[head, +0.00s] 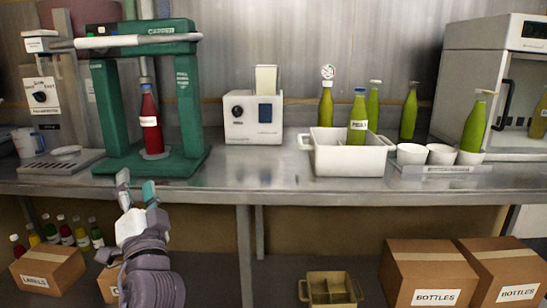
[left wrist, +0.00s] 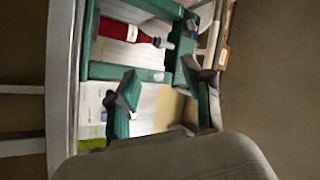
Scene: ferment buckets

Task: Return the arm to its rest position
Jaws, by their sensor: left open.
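My left gripper (head: 136,190) is open and empty, in front of the counter's front edge at the left of the head view. Its two fingers (left wrist: 165,95) also show in the left wrist view, apart, with nothing between them. A green bottle press (head: 190,110) stands on the counter beyond the gripper. A red bottle (head: 150,122) with a white label stands upright in the press; it also shows in the left wrist view (left wrist: 122,31). My right gripper is in neither view.
The steel counter (head: 250,178) is clear between the press and a white bin (head: 350,163) holding a green bottle (head: 358,118). White cups (head: 411,154) stand to the right. Below are cardboard boxes (head: 430,270), a small tan crate (head: 330,290) and several small bottles (head: 66,230).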

